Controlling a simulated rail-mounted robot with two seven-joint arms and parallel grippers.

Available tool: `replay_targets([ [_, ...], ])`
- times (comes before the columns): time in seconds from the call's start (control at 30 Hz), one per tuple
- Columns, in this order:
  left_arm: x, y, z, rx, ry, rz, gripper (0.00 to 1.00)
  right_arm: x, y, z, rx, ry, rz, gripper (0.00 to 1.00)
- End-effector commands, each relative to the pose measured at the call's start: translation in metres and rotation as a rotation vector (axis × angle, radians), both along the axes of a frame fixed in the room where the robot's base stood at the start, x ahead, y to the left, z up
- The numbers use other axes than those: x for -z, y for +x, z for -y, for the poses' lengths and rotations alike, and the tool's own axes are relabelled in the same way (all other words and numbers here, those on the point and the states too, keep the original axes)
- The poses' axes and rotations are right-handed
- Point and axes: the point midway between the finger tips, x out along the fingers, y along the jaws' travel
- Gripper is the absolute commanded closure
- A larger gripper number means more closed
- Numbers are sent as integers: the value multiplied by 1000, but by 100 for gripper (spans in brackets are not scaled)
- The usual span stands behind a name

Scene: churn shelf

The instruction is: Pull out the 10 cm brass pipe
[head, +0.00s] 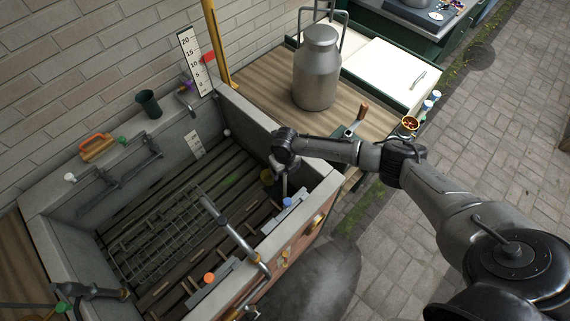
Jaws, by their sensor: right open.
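My right gripper (283,192) hangs from the right arm over the trough's right wall, just right of the yellow piece. It points down and its jaws are open. The fingertips are small and dark, and I cannot tell whether they touch anything. My left gripper is not in view.
The stone trough (60,190) has a slatted floor and a wire rack (165,235). A metal spout (235,232) crosses its front. Orange (209,278) and blue (287,201) caps sit near the front wall. A metal churn (317,68) stands on the wooden counter behind.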

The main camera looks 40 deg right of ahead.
Motion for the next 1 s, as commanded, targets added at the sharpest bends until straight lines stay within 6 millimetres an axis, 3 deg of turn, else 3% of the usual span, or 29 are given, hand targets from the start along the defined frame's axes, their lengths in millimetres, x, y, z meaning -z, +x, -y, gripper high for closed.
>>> replay_targets([
  [0.43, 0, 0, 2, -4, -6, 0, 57, 6, 0, 0, 0, 0, 0, 21],
  [1.0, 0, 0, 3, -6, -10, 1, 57, 5, 0, 0, 0, 0, 0, 75],
])
